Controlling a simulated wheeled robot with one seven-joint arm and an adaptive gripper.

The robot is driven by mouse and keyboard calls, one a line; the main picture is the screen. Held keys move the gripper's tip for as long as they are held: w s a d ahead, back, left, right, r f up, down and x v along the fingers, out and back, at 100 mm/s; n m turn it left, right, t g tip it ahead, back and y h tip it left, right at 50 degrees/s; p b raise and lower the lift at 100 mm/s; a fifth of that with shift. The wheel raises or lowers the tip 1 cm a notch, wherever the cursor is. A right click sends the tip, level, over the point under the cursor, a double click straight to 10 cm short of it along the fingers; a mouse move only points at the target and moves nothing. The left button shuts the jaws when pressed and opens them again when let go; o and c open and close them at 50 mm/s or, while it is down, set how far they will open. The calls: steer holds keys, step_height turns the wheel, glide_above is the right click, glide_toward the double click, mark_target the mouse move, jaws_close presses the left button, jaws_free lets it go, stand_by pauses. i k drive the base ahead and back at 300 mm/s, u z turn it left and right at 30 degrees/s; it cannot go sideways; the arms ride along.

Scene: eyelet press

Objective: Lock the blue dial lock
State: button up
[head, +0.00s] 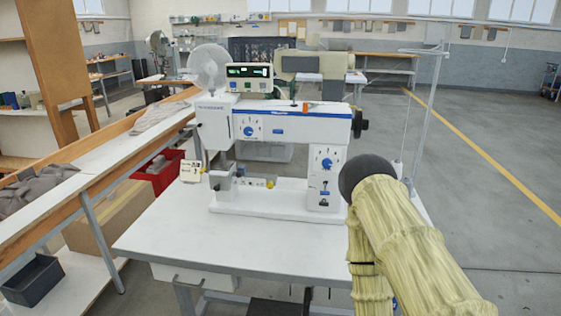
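A white eyelet press machine (275,125) stands on a white table. A round blue dial (249,131) sits on a white plate with markings at the left of its upper arm. A second blue dial (327,163) sits on the front of its right column, above small dark controls. Which dial is the lock, and how each is set, is too small to tell. My arm, in a pale yellow sleeve with a dark rounded joint, shows at the lower right, in front of the table's right side. My gripper is not seen.
The white table (190,238) has clear room in front of the machine. A long wooden-edged bench (105,150) with grey cloth runs along the left. A red bin (160,172) stands between them. A thin metal stand (432,110) rises behind my arm. Open floor lies right.

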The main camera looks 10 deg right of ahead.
mark_target(324, 192)
steer(key=u, duration=2.65)
steer(key=k, duration=1)
steer(key=z, duration=2.55)
